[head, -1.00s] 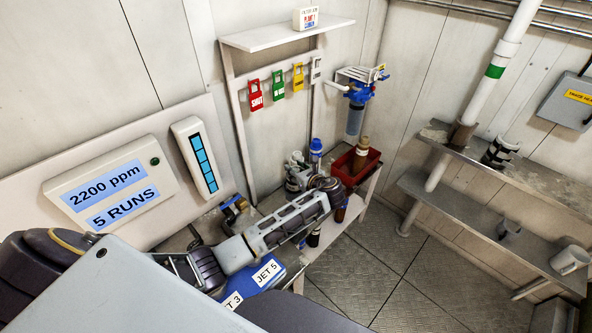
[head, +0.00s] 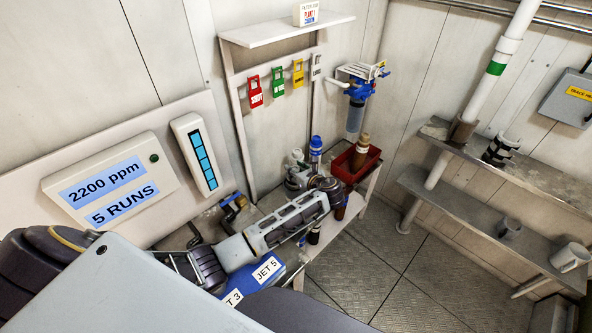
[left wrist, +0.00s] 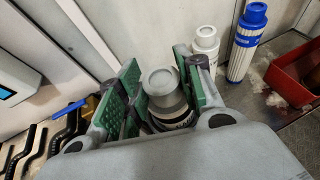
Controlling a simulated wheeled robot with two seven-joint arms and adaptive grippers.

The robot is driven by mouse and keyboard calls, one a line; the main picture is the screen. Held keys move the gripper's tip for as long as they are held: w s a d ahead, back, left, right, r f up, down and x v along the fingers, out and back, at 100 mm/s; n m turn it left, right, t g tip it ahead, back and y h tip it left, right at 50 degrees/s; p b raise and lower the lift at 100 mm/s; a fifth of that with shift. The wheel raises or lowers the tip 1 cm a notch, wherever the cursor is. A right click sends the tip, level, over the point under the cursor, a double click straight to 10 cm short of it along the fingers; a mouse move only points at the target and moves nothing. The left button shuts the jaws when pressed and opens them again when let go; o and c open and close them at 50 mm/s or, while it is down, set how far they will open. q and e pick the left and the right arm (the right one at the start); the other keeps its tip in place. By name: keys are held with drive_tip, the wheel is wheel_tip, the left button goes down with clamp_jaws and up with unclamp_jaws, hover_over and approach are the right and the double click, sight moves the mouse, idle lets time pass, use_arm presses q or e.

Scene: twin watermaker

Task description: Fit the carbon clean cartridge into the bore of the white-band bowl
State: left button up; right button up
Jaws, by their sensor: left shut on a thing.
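My left gripper (head: 316,186) reaches over the bench at the far end of my arm. In the left wrist view its green-padded fingers (left wrist: 160,92) are shut on a cylinder (left wrist: 163,84) with a pale grey round top and a dark lower band with white lettering. It looks like the carbon clean cartridge, but its lower end is hidden by my gripper. My right gripper is not in view.
A blue-and-white cartridge (left wrist: 245,42) and a white one (left wrist: 206,45) stand just behind the held cylinder. A red bin (left wrist: 293,72) is to the right. A blue-headed filter housing (head: 357,97) hangs on the wall. Black pipes (left wrist: 40,145) lie at left.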

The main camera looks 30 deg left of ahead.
use_arm(q)
drive_tip(key=shift+f+b, duration=0.95)
drive_tip(key=shift+f, duration=1.6)
idle(1.0)
drive_tip(key=o, duration=0.9)
drive_tip(key=shift+o, duration=0.2)
wheel_tip(320, 180, up, 10)
drive_tip(key=p, duration=0.3)
drive_tip(key=shift+r+p, duration=0.35)
drive_tip(key=shift+r, duration=0.55)
drive_tip(key=shift+s+d+f, duration=0.1)
drive_tip(key=shift+d, duration=0.05)
idle(0.3)
